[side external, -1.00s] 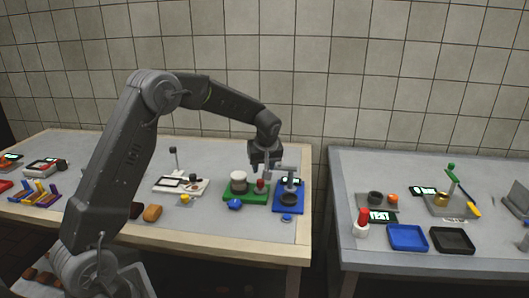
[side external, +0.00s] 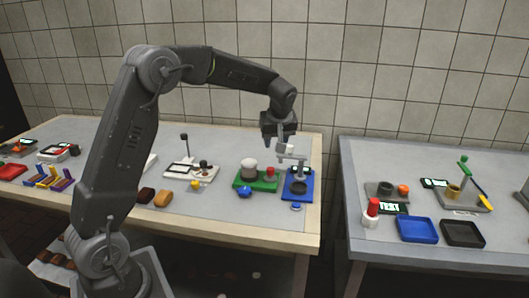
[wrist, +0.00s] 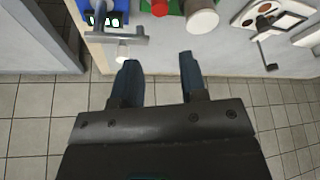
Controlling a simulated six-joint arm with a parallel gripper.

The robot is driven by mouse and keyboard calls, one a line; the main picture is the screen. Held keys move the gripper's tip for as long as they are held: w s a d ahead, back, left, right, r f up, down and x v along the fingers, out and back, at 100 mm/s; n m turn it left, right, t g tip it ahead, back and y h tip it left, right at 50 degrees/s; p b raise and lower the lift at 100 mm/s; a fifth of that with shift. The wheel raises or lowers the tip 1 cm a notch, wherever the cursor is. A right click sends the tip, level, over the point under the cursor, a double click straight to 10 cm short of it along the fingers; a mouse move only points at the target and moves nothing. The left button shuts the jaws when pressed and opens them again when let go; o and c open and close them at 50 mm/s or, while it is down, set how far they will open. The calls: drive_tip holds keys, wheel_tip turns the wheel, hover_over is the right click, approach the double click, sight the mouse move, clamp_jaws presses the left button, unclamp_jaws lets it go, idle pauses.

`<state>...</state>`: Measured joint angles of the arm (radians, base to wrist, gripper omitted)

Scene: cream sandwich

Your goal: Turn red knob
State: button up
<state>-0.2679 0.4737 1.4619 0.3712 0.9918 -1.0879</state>
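The red knob (side external: 270,171) sits on a green base (side external: 243,184) near the right end of the left table. In the wrist view, the red knob (wrist: 160,8) is at the top edge, partly cut off. My gripper (side external: 279,145) hangs above and slightly behind the knob, apart from it. In the wrist view, my gripper (wrist: 157,65) has its two fingers spread with nothing between them.
A blue-based device (side external: 299,184) with a grey and white lever (side external: 291,152) stands right of the green base, close to my gripper. A blue knob (side external: 244,192) lies in front. A gap separates the tables. The tiled wall is behind.

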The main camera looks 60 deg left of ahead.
drive_tip(key=shift+o, duration=1.4)
drive_tip(key=shift+s+a+f+n+h, duration=0.15)
drive_tip(key=shift+s+a+n+h, duration=0.15)
drive_tip(key=shift+n, duration=0.3)
drive_tip(key=n+t+h, duration=0.2)
drive_tip(key=n+h, duration=0.3)
drive_tip(key=n, duration=1.2)
approach(270, 168)
drive_tip(key=x, duration=0.9)
drive_tip(key=shift+f, duration=0.15)
drive_tip(key=shift+c, duration=0.3)
drive_tip(key=c, duration=0.9)
drive_tip(key=shift+o, duration=0.2)
drive_tip(key=shift+m, duration=0.4)
